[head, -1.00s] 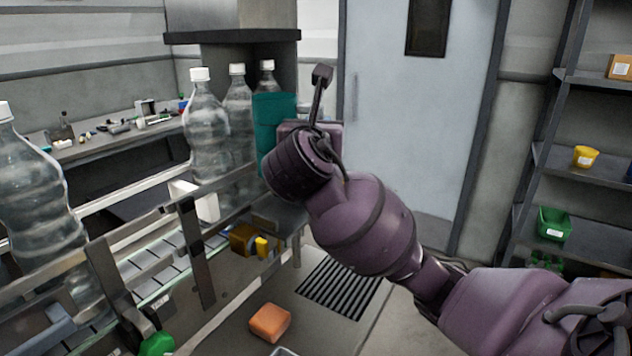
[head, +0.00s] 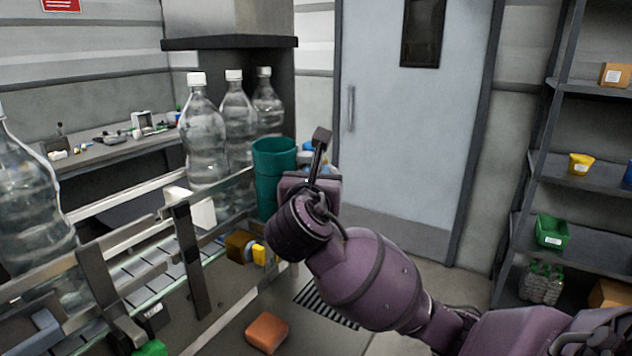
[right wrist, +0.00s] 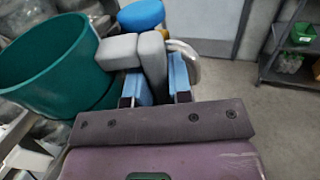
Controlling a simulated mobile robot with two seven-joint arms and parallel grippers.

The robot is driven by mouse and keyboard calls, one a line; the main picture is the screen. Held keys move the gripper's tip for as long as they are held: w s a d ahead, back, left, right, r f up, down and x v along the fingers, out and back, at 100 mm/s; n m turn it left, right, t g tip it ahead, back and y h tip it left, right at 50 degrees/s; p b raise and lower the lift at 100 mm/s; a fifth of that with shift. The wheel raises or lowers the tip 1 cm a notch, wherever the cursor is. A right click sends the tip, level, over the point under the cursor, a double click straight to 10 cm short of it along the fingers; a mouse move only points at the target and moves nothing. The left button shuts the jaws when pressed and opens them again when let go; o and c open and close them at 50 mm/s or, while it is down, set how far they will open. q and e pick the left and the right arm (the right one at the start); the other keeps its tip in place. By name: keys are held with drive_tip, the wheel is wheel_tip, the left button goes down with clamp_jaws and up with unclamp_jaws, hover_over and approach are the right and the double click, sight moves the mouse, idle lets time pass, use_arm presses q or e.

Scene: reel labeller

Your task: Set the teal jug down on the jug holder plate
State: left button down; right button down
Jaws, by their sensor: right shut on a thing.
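The teal jug (head: 267,185) is upright beside the conveyor, right of the clear bottles, with its open top visible. In the right wrist view the jug (right wrist: 45,65) fills the left side and looks empty inside. The exact grip contact is partly hidden. I cannot make out the jug holder plate, nor whether the jug's base touches anything. My left gripper is not in view.
Several clear bottles (head: 202,135) stand along the conveyor rail (head: 232,190). A blue round thing (right wrist: 141,14) is just beyond the fingers. An orange block (head: 266,333) lies below, near a dark grate (head: 325,303). Shelves (head: 560,90) stand at right; the floor before the door is open.

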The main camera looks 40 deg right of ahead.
drive_tip(key=c, duration=1.3)
unclamp_jaws()
drive_tip(key=shift+w+f, duration=0.25)
drive_tip(key=shift+f, duration=0.6)
drive_tip(key=shift+o, duration=1.2)
drive_tip(key=shift+w+d, duration=0.15)
drive_tip(key=shift+w, duration=0.05)
drive_tip(key=shift+s+r, duration=0.2)
drive_tip(key=shift+s+a, duration=0.35)
drive_tip(key=shift+a, duration=0.15)
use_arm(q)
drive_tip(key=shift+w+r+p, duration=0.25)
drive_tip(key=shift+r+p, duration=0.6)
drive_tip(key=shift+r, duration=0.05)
use_arm(e)
drive_tip(key=v, duration=1)
drive_tip(key=shift+s+a, duration=0.25)
drive_tip(key=shift+s, duration=0.05)
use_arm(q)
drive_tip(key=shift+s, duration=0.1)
use_arm(e)
drive_tip(key=shift+r, duration=0.15)
